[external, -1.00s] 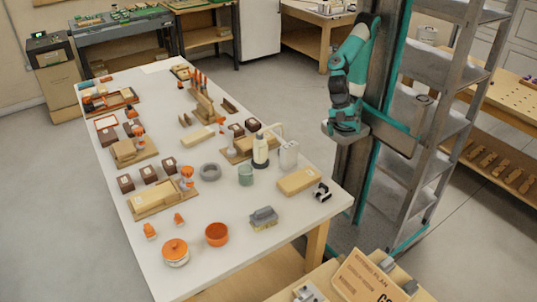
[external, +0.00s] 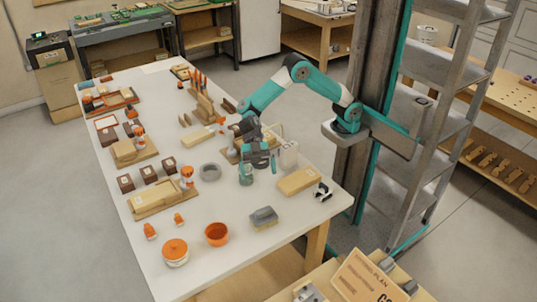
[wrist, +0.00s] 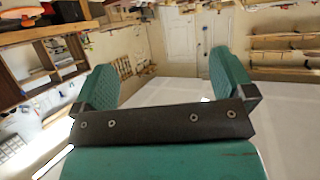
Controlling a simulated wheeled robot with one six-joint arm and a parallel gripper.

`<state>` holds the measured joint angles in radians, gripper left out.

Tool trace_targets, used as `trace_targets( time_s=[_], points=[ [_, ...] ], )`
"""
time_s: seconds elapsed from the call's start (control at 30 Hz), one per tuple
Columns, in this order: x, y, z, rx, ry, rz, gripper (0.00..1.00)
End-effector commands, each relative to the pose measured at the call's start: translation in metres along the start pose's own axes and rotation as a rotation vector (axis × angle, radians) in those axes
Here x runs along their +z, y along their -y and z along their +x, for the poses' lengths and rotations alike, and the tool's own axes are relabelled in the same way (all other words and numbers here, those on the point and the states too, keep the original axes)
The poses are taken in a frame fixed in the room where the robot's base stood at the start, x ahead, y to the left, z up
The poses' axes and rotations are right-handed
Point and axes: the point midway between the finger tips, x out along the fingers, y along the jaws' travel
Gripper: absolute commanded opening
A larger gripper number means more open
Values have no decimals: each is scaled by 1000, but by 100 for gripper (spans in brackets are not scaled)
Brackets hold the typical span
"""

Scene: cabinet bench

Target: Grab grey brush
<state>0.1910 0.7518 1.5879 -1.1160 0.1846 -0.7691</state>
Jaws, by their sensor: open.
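The grey brush (external: 263,214), with a grey top and a pale yellowish lower part, lies on the white table (external: 205,262) near its right front edge in the external view. My gripper (external: 259,166) is above the table, farther back than the brush and near the green cup (external: 246,180). It is apart from the brush. In the wrist view my gripper (wrist: 165,75) shows two teal fingers spread apart with nothing between them. The brush is not seen in the wrist view.
An orange bowl (external: 216,234) stands left of the brush, and a tan box (external: 297,181) lies behind it to the right. A black-and-white object (external: 323,193) sits at the table's right edge. The table in front of the brush is clear.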

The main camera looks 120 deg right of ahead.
Motion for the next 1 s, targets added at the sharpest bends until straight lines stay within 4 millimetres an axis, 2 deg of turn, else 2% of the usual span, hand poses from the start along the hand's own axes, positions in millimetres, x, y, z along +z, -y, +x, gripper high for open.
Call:
trace_targets(
  time_s=[0.3, 0.4, 0.63, 0.9, 1.0],
  points=[
    [58, 1, 28, -3, 2, 6, 100],
    [70, 2, 34, -3, 3, 4, 100],
    [67, 2, 53, -4, 3, 3, 100],
    [66, 2, 97, -4, 3, 1, 100],
    [67, 2, 106, -3, 3, 2, 100]
  ],
)
